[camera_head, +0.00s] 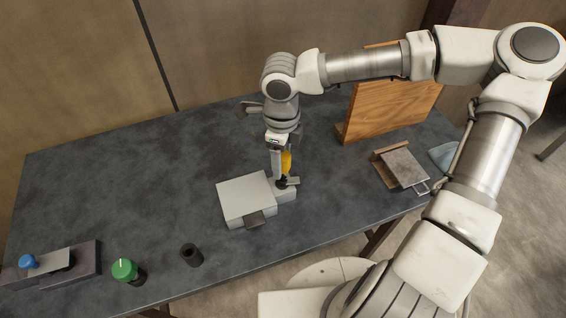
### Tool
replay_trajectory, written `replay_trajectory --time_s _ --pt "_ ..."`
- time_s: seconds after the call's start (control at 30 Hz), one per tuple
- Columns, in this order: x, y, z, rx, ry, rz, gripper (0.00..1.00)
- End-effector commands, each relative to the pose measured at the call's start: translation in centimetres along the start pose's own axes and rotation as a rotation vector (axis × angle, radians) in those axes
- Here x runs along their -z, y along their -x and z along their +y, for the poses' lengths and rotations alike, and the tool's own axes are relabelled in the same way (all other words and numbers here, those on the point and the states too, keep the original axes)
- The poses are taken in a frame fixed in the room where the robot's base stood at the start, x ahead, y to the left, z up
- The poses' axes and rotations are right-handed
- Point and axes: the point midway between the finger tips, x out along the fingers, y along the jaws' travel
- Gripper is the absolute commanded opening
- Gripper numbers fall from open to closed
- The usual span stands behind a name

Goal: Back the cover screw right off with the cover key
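My gripper (281,168) points straight down over the right side of a light grey box (242,197). It is shut on a tool with a yellow handle (287,161), which looks like the cover key. The tool stands upright, and its dark lower end meets the small raised block at the box's right edge. A small grey plate (293,181) sticks out there. The cover screw is hidden under the tool, so I cannot tell how far it is in.
A green-topped knob (124,269), a black cup (191,255) and a dark block with a blue knob (28,261) stand at the front left. A wooden panel (390,108) and a wood-edged tray (381,169) are at right. The dark table (120,190) is clear left of the box.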

Motion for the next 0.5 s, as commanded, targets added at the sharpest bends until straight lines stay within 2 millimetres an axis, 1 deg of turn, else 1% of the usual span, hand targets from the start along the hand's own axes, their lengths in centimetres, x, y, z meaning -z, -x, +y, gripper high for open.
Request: replay_trajectory --time_s 0.03,0.07,0.33,0.5 --pt "0.0 0.0 0.0 0.0 -0.001 0.0 0.77" --pt "0.0 0.0 0.0 0.0 -0.001 0.0 0.8" --pt "0.0 0.1 0.0 0.0 -0.003 0.0 0.8" --pt "0.0 1.0 0.0 0.0 -0.003 0.001 0.8"
